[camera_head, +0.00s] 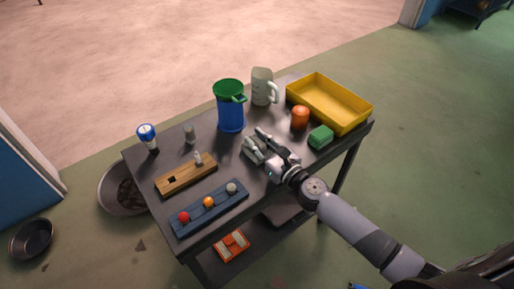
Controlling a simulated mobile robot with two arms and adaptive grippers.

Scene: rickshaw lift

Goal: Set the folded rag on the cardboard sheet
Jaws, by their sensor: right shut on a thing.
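My right gripper (257,142) is low over the middle of the dark table (218,160). It is shut on a small pale grey thing, mostly hidden by the fingers; I cannot tell whether this is the folded rag. A green soft-looking block (320,137) lies on the table to the right of the gripper, apart from it; I cannot tell whether it is cloth or a sponge. I cannot make out a cardboard sheet. My left gripper is out of view.
A blue bin with green rim (231,112), grey pitcher (262,88), orange jar (299,117) and yellow tray (345,121) stand behind the gripper or right of it. A wooden block (182,178) and a blue rack with balls (193,219) lie to the left.

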